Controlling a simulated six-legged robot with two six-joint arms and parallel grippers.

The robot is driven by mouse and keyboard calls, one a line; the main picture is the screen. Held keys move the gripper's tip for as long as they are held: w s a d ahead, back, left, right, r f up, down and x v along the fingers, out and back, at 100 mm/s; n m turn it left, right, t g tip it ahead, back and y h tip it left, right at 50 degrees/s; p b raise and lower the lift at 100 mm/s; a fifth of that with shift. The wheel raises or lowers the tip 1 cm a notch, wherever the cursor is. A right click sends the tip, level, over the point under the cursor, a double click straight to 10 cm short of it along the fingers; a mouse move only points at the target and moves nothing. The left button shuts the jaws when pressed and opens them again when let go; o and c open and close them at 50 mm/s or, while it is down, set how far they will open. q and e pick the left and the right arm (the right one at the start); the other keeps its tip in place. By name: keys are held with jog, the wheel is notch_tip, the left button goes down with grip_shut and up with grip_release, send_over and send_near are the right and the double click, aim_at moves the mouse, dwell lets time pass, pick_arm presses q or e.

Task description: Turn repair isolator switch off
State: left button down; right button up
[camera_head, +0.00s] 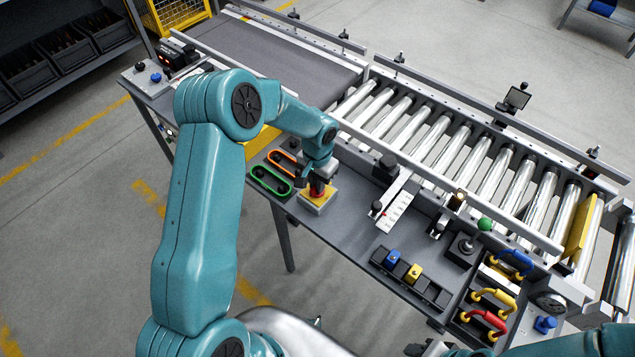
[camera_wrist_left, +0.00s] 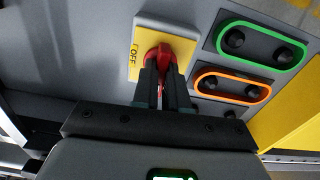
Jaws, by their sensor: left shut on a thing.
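The isolator switch is a red rotary handle on a yellow plate (camera_head: 318,199) on a pale box, at the near edge of the bench. In the left wrist view, the plate (camera_wrist_left: 150,40) bears the word OFF beside the red handle (camera_wrist_left: 159,52). My left gripper (camera_head: 319,186) reaches down onto the switch from above. Its fingers (camera_wrist_left: 163,78) are shut on the red handle and hide part of it, so its exact angle is hard to read. A dark end of my right arm shows at the bottom edge in the head view, too cut off to read its jaws.
A green-ringed button panel (camera_head: 270,181) and an orange-ringed one (camera_head: 286,163) sit close left of the switch. A roller conveyor (camera_head: 470,150) runs behind. To the right are a white scale with a slider (camera_head: 393,212), a green-knobbed lever (camera_head: 484,224) and coloured handles (camera_head: 494,299).

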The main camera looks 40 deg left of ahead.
pick_arm(q)
jog(key=n+b, duration=0.5)
jog(key=b, duration=0.1)
jog(key=shift+f+n+b, duration=0.15)
jog(key=shift+n+b, duration=0.15)
jog(key=shift+b, duration=0.1)
jog(key=n+b, duration=0.3)
jog(key=shift+n, duration=0.3)
jog(key=n+b, duration=0.2)
jog(key=n, duration=0.2)
jog(key=shift+r+n+b, duration=0.15)
jog(key=shift+n+b, duration=0.35)
jog(key=shift+n, duration=0.5)
jog(key=shift+r+n+b, duration=0.15)
jog(key=shift+n+b, duration=0.3)
jog(key=shift+n, duration=0.55)
jog(key=shift+w, duration=0.1)
jog(key=c, duration=1.2)
grip_release()
jog(key=shift+o, duration=0.2)
notch_tip(320, 180, up, 16)
jog(key=p, duration=0.2)
jog(key=shift+r, duration=0.2)
